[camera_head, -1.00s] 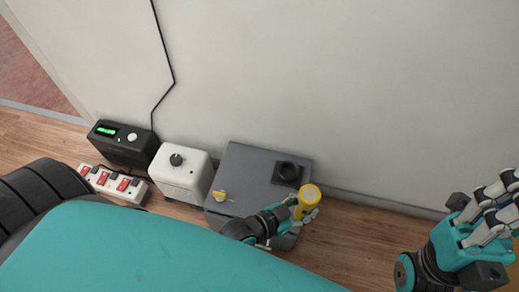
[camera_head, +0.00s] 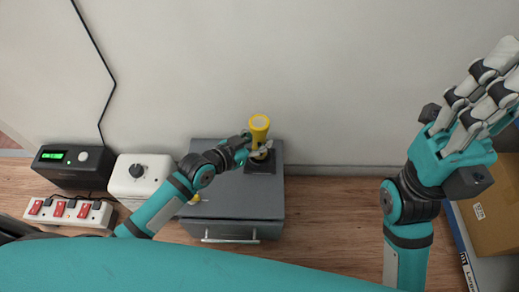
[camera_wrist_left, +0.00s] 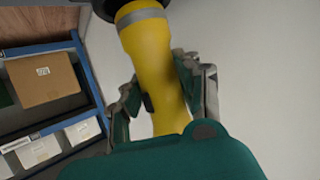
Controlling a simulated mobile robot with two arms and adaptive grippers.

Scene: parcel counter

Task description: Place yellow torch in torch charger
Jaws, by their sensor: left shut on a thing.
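The yellow torch (camera_head: 259,126) is upright in my left gripper (camera_head: 253,152), above the back of the grey cabinet. The black torch charger (camera_head: 262,166) sits on the cabinet top, directly below the torch and partly hidden by the gripper. I cannot tell whether the torch's lower end is inside it. In the left wrist view the torch (camera_wrist_left: 158,65) runs between the gripper's fingers (camera_wrist_left: 160,95), with a grey band and a black part at the upper edge. My right gripper (camera_head: 485,95) is empty, fingers extended, raised at the right.
The grey cabinet (camera_head: 235,195) has a front handle and a yellow knob (camera_head: 195,198). Left of it stand a white box with a dial (camera_head: 138,172), a black device with a green display (camera_head: 72,165) and a power strip (camera_head: 68,211). A cardboard box (camera_head: 490,215) is at right.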

